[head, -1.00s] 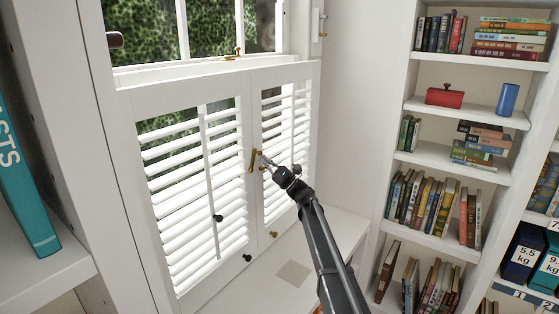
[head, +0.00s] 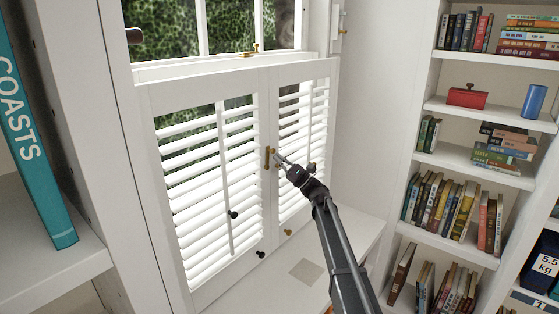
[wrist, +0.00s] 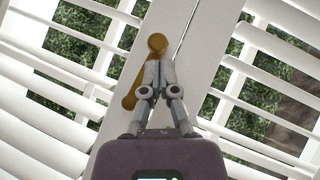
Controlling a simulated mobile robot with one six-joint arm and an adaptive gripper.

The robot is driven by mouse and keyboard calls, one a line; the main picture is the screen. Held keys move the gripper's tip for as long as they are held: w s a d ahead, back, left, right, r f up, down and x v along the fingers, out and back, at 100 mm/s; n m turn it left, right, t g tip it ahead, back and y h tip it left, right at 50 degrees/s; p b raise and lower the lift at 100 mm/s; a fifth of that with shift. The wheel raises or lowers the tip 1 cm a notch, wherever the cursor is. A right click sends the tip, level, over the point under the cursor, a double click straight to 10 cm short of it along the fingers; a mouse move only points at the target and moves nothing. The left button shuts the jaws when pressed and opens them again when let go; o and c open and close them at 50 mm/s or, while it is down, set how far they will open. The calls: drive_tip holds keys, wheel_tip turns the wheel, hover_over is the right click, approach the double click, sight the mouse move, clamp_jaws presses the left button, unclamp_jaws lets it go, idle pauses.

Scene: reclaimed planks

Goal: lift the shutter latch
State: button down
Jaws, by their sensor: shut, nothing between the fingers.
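The shutter latch (head: 267,160) is a small brass bar near the meeting edge of the two white louvred shutter panels. In the wrist view the latch (wrist: 130,88) slants from a round knob at the upper right down to a rounded end at the lower left. My gripper (head: 279,156) is just right of the latch in the head view. In the wrist view my gripper (wrist: 157,64) has its fingertips together, just below the knob and overlapping part of the bar. It is shut with nothing between the fingers. Whether the tips touch the latch I cannot tell.
Dark knobs (head: 233,214) and a brass knob (head: 288,232) sit on the shutters. A brass window catch (head: 250,53) is above. A bookcase (head: 470,157) stands right; a teal book (head: 35,140) is on the near left shelf. The sill (head: 345,235) is mostly clear.

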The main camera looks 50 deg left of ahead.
drive_tip(key=w+a+f+b+v, duration=0.1)
drive_tip(key=a+b+v, duration=0.1)
drive_tip(key=b+v, duration=0.6)
drive_tip(key=shift+b+v, duration=0.4)
drive_tip(key=shift+v, duration=1.95)
